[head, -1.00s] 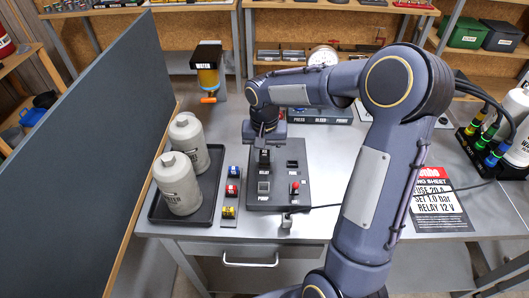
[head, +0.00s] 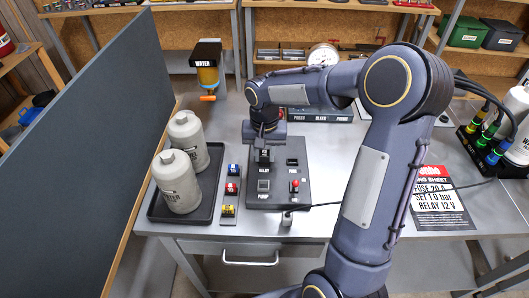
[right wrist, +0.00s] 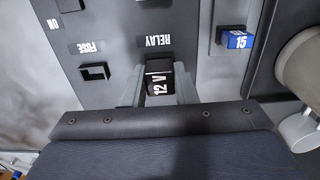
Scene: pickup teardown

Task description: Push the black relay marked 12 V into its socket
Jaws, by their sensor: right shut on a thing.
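The black relay marked 12 V (right wrist: 159,82) is between the two fingers of my right gripper (right wrist: 158,92), which is shut on it. The relay is at the place labelled RELAY on the dark control panel (right wrist: 110,20). In the head view my right gripper (head: 264,152) points down over the upper left part of the panel (head: 278,203). The socket is hidden under the relay and fingers, so I cannot tell how deep the relay sits. My left gripper is not in view.
An empty fuse socket (right wrist: 95,72) is beside the relay place. Colored fuses, including a blue 15 one (right wrist: 238,40), stand on a strip left of the panel. A tray (head: 157,208) with two grey canisters is further left. A job sheet (head: 440,205) lies right.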

